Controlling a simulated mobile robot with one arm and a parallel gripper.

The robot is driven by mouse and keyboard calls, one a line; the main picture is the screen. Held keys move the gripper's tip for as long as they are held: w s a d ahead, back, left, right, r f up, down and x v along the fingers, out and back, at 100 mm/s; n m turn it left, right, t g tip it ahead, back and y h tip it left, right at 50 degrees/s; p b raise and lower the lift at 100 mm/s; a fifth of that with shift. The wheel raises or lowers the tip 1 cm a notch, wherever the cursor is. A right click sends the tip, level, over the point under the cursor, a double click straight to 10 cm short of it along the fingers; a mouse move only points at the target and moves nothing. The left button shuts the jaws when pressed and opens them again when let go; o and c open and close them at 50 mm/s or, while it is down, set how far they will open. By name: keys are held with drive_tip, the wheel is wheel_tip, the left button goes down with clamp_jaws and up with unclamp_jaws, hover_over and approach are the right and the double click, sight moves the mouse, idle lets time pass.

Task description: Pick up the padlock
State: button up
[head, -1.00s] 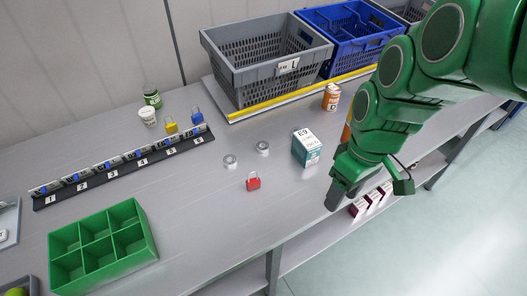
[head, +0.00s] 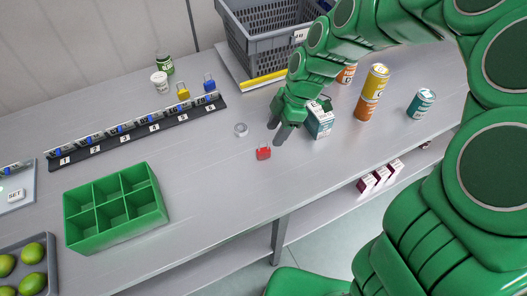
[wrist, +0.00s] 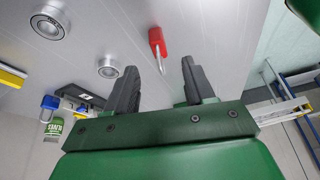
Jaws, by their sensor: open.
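A yellow padlock (head: 183,93) and a blue padlock (head: 209,84) stand further back by the numbered black rack (head: 140,134).
A teal-and-white box (head: 320,120) stands close right of my gripper, with cans (head: 371,92) beyond. Metal bearing rings (wrist: 110,68) lie near. A green divided tray (head: 116,208) is front left. Bench between tray and padlock is clear.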

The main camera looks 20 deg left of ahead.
sight(264, 150)
drive_tip(key=shift+n, duration=0.4)
drive_tip(key=shift+a+x, duration=0.2)
drive_tip(key=shift+x, duration=4.35)
drive_tip(key=shift+r, duration=0.1)
clamp_jaws()
